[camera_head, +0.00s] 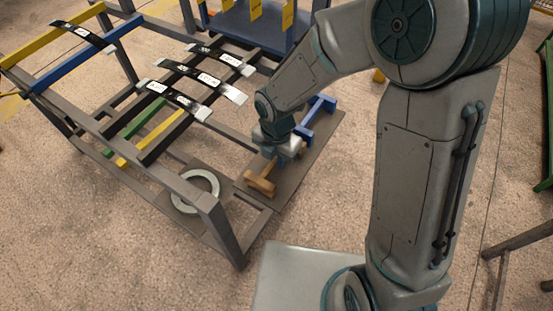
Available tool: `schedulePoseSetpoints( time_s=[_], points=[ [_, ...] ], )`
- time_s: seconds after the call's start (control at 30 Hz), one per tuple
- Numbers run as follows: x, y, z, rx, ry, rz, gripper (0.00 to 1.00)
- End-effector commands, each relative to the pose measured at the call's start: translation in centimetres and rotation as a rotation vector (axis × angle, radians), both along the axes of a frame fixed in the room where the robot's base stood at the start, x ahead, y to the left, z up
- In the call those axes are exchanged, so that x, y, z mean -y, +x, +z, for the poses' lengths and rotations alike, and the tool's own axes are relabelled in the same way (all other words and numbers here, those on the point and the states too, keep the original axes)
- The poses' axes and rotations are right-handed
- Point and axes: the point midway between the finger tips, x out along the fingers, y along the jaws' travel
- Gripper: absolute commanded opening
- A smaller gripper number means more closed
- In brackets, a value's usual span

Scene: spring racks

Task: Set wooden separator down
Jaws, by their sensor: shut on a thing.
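The wooden separator (261,183) is a small brown wooden piece low at the right side of the rack, over a dark flat board (298,170). My gripper (275,163) points down directly behind it and is shut on it. The arm hides part of the gripper and the fingertips are too small to see clearly. I cannot tell whether the separator touches the board.
A grey metal rack (215,212) stands at the left, with several dark leaf springs (180,97) across its top bars. A white ring (197,190) lies on a lower plate. A blue bracket (318,112) stands behind my gripper.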

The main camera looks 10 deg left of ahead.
Motion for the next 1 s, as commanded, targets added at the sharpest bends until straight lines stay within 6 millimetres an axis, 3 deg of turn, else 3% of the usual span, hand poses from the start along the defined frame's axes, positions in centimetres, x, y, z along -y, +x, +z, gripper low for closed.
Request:
schedulePoseSetpoints(
  time_s=[0.37, 0.4, 0.47, 0.5, 0.8, 1.0],
  points=[
    [0.0, 0.0, -0.8, 0.001, 0.001, -0.001, 0.0],
    [0.0, 0.0, -0.9, 0.001, 0.0, -0.001, 0.17],
    [0.0, 0.0, -0.8, 0.001, 0.0, -0.001, 0.34],
    [0.0, 0.0, -0.8, 0.001, 0.0, -0.001, 0.36],
    [0.0, 0.0, -0.4, 0.001, 0.001, -0.001, 0.36],
    [0.0, 0.1, 2.4, 0.005, 0.002, -0.002, 0.36]
  ],
)
